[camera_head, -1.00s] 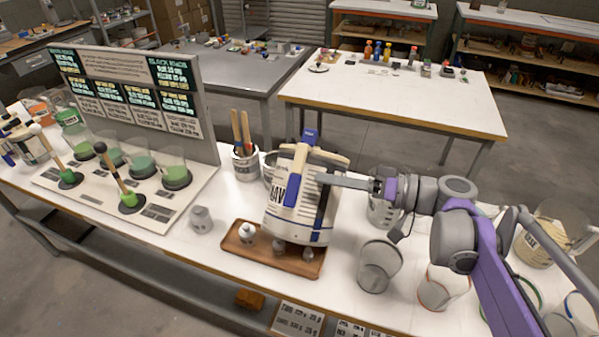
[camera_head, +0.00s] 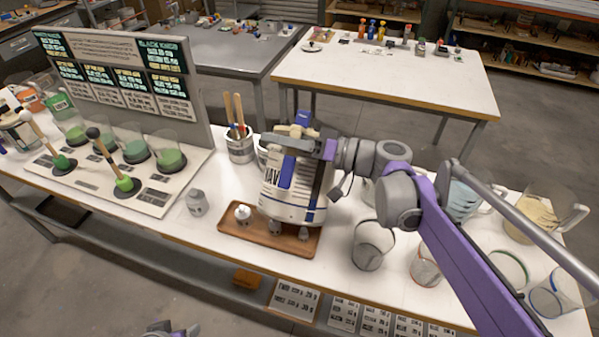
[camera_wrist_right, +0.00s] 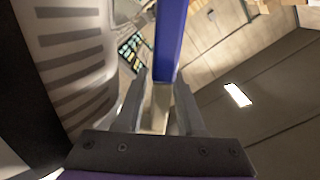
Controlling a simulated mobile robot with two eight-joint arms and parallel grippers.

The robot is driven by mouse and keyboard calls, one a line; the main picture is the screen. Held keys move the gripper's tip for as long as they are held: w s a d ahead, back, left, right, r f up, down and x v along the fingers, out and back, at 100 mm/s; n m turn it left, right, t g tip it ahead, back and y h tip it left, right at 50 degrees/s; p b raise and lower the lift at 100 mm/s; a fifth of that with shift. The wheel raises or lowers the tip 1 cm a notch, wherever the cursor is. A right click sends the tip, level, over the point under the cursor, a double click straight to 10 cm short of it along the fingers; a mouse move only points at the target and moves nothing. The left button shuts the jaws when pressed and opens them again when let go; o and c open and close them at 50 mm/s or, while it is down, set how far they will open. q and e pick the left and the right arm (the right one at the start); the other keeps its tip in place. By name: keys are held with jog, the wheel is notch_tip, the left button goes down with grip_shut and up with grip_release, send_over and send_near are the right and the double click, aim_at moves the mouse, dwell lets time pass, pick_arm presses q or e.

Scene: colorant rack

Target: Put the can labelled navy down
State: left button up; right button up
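The navy can (camera_head: 290,195), white with blue bands and partly readable "NAV" lettering, is nearly upright over the wooden tray (camera_head: 262,246). Small grey knobs show under its base; I cannot tell whether it rests on them or hangs just above. My right gripper (camera_head: 290,142) is at the can's top. In the right wrist view its two grey fingers (camera_wrist_right: 160,108) close on a beige and blue part of the can, likely its handle; the can's striped side (camera_wrist_right: 75,55) fills the left. Of my left arm only a grey and purple piece (camera_head: 170,329) shows at the bottom edge; its fingers are unclear.
A grey container (camera_head: 197,202) is left of the tray, and a pot with wooden sticks (camera_head: 239,147) behind. Clear beakers (camera_head: 371,246) crowd the right side.

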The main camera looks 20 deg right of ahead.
grip_shut()
jog(key=shift+r, duration=0.15)
dwell(1.3)
